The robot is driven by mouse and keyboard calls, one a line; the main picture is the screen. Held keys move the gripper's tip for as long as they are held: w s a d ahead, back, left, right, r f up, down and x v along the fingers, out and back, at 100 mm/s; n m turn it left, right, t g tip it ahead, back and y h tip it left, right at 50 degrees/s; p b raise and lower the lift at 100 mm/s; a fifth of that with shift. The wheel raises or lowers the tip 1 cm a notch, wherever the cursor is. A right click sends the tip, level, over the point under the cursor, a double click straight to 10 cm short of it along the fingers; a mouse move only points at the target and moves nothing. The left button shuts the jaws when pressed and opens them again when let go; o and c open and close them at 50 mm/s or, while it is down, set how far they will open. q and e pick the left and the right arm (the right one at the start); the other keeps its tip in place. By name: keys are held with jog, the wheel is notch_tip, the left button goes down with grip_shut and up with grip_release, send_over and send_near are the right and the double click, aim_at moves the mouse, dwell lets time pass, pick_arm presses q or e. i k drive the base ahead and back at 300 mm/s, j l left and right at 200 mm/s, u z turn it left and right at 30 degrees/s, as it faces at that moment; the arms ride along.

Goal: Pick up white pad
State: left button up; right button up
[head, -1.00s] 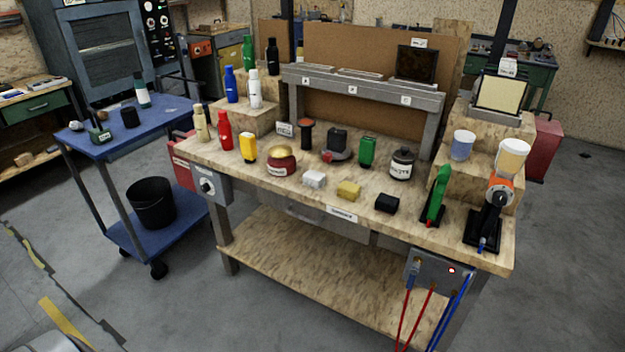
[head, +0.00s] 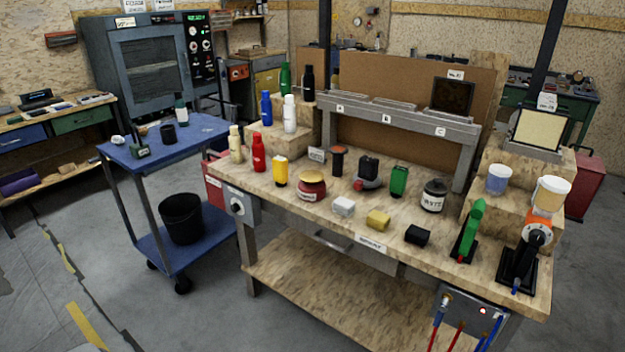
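The white pad (head: 343,206) is a small white block lying on the wooden top of the workbench (head: 298,211), near its front edge. A yellow pad (head: 378,219) and a black pad (head: 417,235) lie to its right in a loose row. The white pad is fully visible and nothing touches it. Neither of my grippers shows in the head view.
Behind the pads stand a red-brown jar (head: 312,188), a green container (head: 399,181) and a black-and-white jar (head: 433,197). Green (head: 472,229) and orange-black (head: 532,250) tools stand at right. A blue cart (head: 190,243) stands left. The floor at front left is clear.

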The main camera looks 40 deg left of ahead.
aim_at(342, 206)
jog(key=i+j+z, duration=0.15)
jog(key=j+z, duration=0.15)
jog(key=j, duration=0.4)
jog(key=j+z, duration=0.35)
jog(key=j, duration=0.35)
jog(key=i, duration=0.05)
